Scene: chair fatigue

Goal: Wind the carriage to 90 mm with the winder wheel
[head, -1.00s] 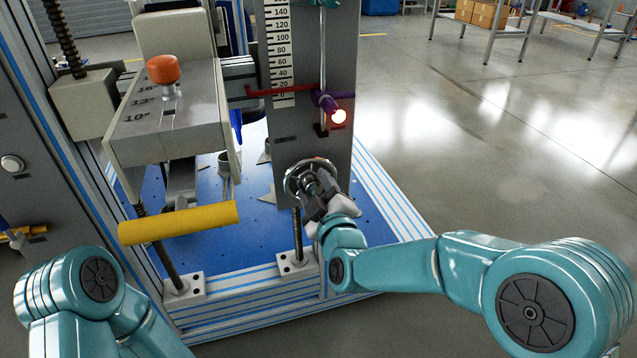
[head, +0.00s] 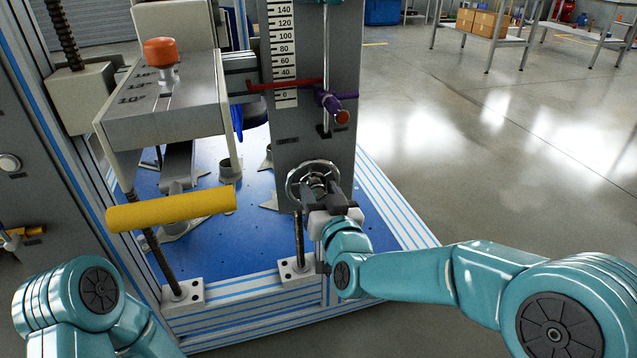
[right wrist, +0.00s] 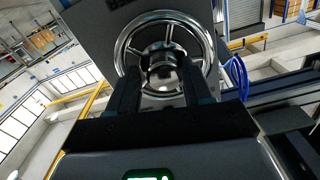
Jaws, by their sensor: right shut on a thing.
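The winder wheel (head: 291,184), a chrome spoked ring, is low on the grey upright plate. It also shows in the right wrist view (right wrist: 124,47). My right gripper (head: 322,193) is at the wheel from the front, its dark fingers shut on the hub (right wrist: 161,62). The fingers partly hide the wheel. Above it, a vertical scale (head: 284,45) carries a red pointer bar (head: 265,86). The bar crosses between 0 and 40, near 20, and covers that label. A purple piece (head: 327,99) with a dull red end sits on the rod. My left gripper is out of view.
A yellow roller (head: 170,208) and a grey block (head: 160,105) with an orange knob (head: 160,50) stand left of the plate. Threaded rods rise from the blue base (head: 210,255). The floor at right is clear up to the shelves (head: 490,30).

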